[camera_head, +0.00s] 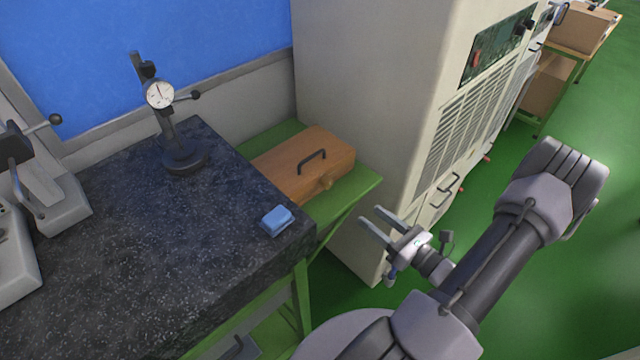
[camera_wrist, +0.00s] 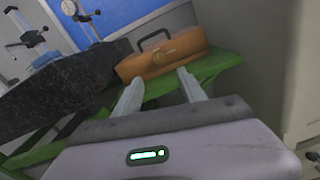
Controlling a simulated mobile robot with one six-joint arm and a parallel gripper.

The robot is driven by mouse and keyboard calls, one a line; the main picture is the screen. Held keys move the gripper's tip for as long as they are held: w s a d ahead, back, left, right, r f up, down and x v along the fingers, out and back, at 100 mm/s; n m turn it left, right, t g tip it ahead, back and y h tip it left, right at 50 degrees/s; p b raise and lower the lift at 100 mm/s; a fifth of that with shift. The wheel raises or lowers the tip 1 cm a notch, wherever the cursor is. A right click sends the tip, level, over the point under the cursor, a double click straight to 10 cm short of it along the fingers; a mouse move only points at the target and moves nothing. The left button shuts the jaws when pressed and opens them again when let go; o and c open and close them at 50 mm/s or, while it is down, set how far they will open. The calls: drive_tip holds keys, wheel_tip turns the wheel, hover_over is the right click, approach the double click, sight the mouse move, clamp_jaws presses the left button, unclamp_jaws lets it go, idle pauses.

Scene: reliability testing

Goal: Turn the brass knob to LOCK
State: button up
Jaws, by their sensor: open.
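The brass knob (camera_head: 325,183) sits on the front face of a brown wooden case (camera_head: 284,166) with a dark handle on top. In the wrist view the knob (camera_wrist: 163,58) shows as a round brass piece just below the handle, ahead of my fingers. The case rests on a green table beside the black stone plate. My gripper (camera_head: 370,223) is open and empty, to the right of and nearer than the knob, apart from it. In the wrist view its two fingers (camera_wrist: 158,88) point toward the case. Any LOCK marking is too small to read.
The black speckled stone plate (camera_head: 130,250) carries a dial gauge on a stand (camera_head: 160,95) and a small blue block (camera_head: 277,221) near its corner. A tall beige cabinet (camera_head: 370,100) stands right behind the case. The green table's right edge (camera_head: 362,185) is bare.

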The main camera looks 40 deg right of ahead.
sight(330, 185)
drive_tip(key=w, duration=0.5)
drive_tip(key=w+a, duration=0.1)
drive_tip(key=w, duration=0.4)
drive_tip(key=w+b, duration=0.1)
drive_tip(key=w, duration=0.4)
drive_tip(key=shift+a, duration=0.15)
clamp_jaws()
